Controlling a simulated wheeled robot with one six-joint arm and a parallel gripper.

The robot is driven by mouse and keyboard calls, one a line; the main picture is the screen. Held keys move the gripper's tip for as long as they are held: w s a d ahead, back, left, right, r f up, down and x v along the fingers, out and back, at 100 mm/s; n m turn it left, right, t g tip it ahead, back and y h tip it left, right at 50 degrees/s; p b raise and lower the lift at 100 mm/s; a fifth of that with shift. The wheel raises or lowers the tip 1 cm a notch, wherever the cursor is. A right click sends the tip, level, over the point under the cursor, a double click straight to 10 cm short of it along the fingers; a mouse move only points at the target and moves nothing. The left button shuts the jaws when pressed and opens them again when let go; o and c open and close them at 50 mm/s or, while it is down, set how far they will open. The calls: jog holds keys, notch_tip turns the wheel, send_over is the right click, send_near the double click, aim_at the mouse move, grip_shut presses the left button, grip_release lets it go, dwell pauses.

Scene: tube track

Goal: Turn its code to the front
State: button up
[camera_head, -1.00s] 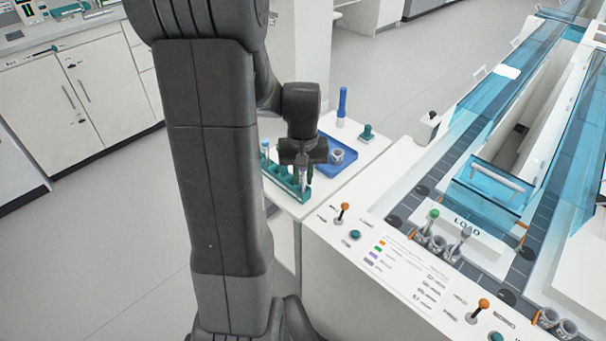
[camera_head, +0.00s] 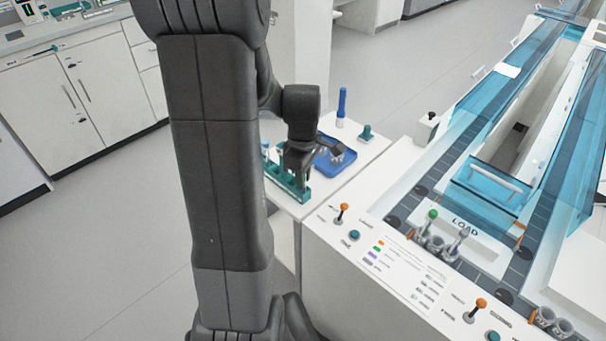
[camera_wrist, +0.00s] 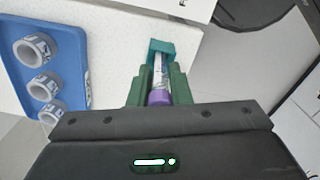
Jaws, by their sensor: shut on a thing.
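In the wrist view my gripper (camera_wrist: 160,90) has its two green fingers closed on a tube with a purple cap (camera_wrist: 160,98). A clear tube body with a pale label (camera_wrist: 160,70) extends beyond the cap; I cannot read a code on it. The teal rack (camera_wrist: 161,47) shows just past the tube. In the head view my gripper (camera_head: 301,175) is over the teal rack (camera_head: 293,189) on the white side table, and the held tube is mostly hidden. I cannot tell whether the tube still sits in a rack hole.
A blue-topped upright item (camera_head: 341,108) and a teal knob (camera_head: 367,132) stand behind. The LOAD track (camera_head: 466,225) with tubes in holders is at the right.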

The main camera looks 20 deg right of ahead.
jog(key=n, duration=0.4)
jog(key=shift+n, duration=0.3)
jog(key=n, duration=0.3)
jog(key=shift+f, duration=0.15)
jog(key=o, duration=0.9)
jog(key=shift+c, duration=0.2)
notch_tip(320, 180, up, 14)
jog(key=p, duration=0.1)
jog(key=shift+f, duration=0.1)
dwell(0.4)
